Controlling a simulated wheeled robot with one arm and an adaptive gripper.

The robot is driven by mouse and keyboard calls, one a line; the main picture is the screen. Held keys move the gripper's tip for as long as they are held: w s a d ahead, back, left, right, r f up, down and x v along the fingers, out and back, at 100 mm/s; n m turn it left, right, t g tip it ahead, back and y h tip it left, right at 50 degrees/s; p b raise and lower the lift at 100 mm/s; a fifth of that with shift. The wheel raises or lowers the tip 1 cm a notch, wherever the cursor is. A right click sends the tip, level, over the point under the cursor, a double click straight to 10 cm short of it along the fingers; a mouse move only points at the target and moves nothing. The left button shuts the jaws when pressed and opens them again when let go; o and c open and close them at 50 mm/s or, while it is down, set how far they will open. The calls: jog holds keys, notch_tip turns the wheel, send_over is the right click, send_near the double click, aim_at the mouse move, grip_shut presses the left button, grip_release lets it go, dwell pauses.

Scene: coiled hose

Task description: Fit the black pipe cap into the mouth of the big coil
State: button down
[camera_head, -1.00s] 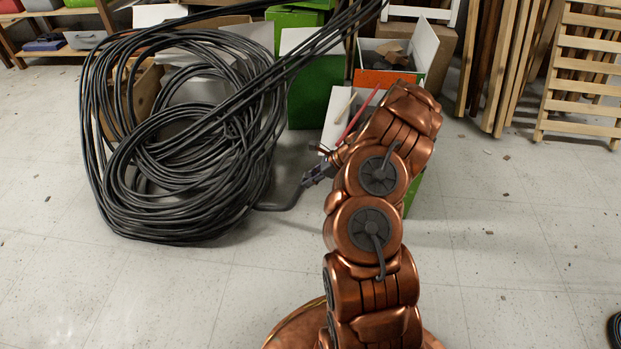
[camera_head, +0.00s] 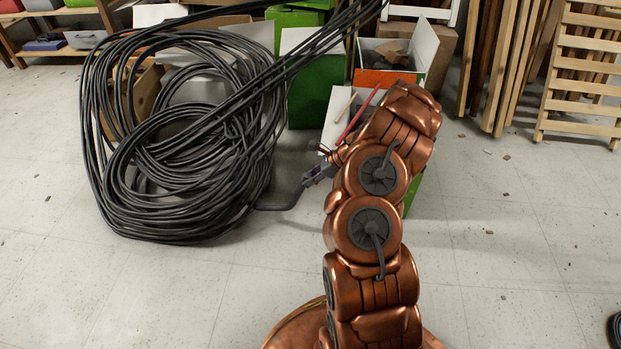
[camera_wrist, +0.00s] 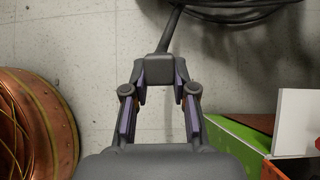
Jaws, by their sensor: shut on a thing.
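The big coil (camera_head: 160,215) of black hose stands in a large tangle on the floor at the left. Its loose end (camera_head: 280,208) runs right along the floor and bends up to my gripper (camera_head: 318,174). In the wrist view, my gripper (camera_wrist: 160,72) is shut on a dark block-shaped piece, which looks like the black pipe cap (camera_wrist: 160,69). The hose end (camera_wrist: 171,32) meets the far side of this piece in the picture. The mouth is hidden, so I cannot tell whether the cap is inside it or only against it.
Green and white boxes (camera_head: 316,95) stand behind the coil, and an orange-fronted box (camera_head: 388,78) stands behind my arm. Wooden slats (camera_head: 585,85) lean at the back right. Another dark coil (camera_head: 615,330) shows at the right edge. The front floor is mostly clear.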

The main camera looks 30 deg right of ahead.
jog(key=shift+f, duration=0.1)
jog(key=c, duration=0.9)
grip_release()
jog(key=shift+o, duration=0.2)
jog(key=v, duration=1.2)
